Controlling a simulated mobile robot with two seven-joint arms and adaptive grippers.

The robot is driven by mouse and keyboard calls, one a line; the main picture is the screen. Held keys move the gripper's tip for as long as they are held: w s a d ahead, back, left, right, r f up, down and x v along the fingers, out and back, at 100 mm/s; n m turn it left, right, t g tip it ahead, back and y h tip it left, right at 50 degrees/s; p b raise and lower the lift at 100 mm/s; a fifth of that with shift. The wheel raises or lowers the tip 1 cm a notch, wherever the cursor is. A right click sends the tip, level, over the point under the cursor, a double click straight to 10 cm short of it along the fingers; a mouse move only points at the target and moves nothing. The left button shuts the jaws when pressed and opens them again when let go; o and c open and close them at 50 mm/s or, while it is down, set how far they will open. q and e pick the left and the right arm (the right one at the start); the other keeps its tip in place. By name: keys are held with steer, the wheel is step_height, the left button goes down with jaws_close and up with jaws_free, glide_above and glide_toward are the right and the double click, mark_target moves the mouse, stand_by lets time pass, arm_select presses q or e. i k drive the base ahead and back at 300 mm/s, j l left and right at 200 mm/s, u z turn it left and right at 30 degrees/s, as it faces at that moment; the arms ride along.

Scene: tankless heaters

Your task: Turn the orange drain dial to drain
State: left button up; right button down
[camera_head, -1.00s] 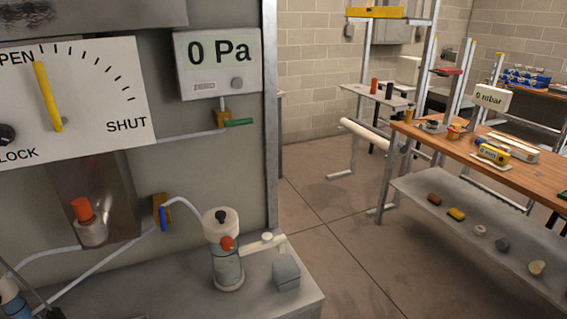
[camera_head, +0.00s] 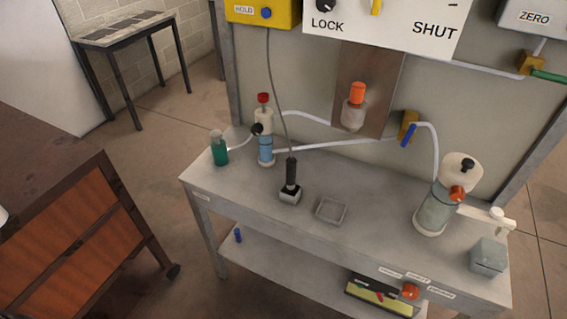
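An orange-red dial (camera_head: 410,291) sits on the front edge of the grey bench (camera_head: 370,247), at the lower right. Small white labels (camera_head: 418,279) stand around it; their text is too small to read, and I cannot tell which way the dial points. Another orange-red knob (camera_head: 457,193) is on the side of a clear, white-topped cylinder (camera_head: 436,210) on the bench. An orange cap (camera_head: 357,92) tops a whitish fitting on the back panel. I cannot tell for certain which orange part is the drain dial. Neither of my grippers is in view.
A blue-filled cylinder (camera_head: 265,145), a green bottle (camera_head: 219,148), a black-handled probe (camera_head: 291,181), a small tray (camera_head: 331,210) and a grey block (camera_head: 488,257) stand on the bench. A wooden cabinet (camera_head: 85,240) is at the lower left. Floor shows between cabinet and bench.

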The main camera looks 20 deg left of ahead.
mark_target(410, 292)
steer(key=l+z, duration=0.1)
steer(key=z, duration=0.75)
